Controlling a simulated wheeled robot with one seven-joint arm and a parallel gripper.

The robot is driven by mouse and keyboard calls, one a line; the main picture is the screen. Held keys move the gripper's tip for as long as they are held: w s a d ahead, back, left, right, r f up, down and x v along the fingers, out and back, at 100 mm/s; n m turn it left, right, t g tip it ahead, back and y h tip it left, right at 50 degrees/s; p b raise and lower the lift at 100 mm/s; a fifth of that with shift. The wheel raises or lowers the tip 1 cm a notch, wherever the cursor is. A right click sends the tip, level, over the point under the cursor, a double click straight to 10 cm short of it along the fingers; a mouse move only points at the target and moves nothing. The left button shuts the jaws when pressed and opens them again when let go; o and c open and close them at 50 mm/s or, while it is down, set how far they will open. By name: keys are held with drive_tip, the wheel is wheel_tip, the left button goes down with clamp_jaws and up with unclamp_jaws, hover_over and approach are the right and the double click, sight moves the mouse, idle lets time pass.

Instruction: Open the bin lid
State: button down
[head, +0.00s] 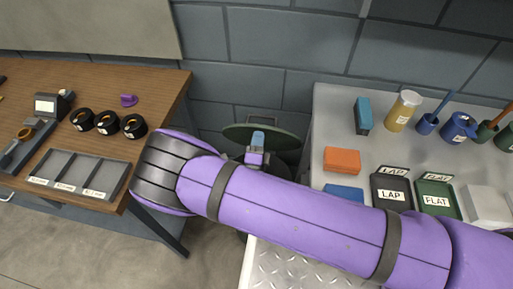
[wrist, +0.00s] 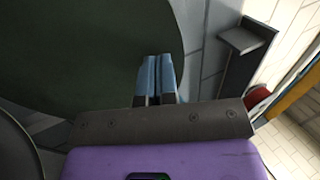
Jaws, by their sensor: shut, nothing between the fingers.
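The bin stands in the gap between the two tables, mostly hidden behind my arm. Its round dark green lid (head: 288,140) shows in the head view, and a large part of it fills the upper left of the wrist view (wrist: 70,50). My gripper (head: 258,138) is over the lid in the head view. In the wrist view its light blue fingers (wrist: 156,72) are together and empty, against the lid's right part. I cannot tell whether they touch it, or how far the lid is raised. A dark curved edge shows at the lower left of the wrist view.
A wooden table (head: 165,82) with a divided tray (head: 75,172) and black rolls is on the left. A grey bench (head: 330,105) with blocks, cups and labelled bins is on the right. A brick wall stands close behind the bin. A grey bracket (wrist: 245,40) is right of my fingers.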

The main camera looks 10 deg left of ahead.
drive_tip(key=shift+w+r, duration=0.1)
drive_tip(key=shift+w, duration=0.15)
drive_tip(key=w+r+g, duration=0.3)
drive_tip(key=w, duration=0.7)
drive_tip(key=shift+s, duration=0.1)
drive_tip(key=s, duration=1.4)
drive_tip(key=shift+w, duration=0.1)
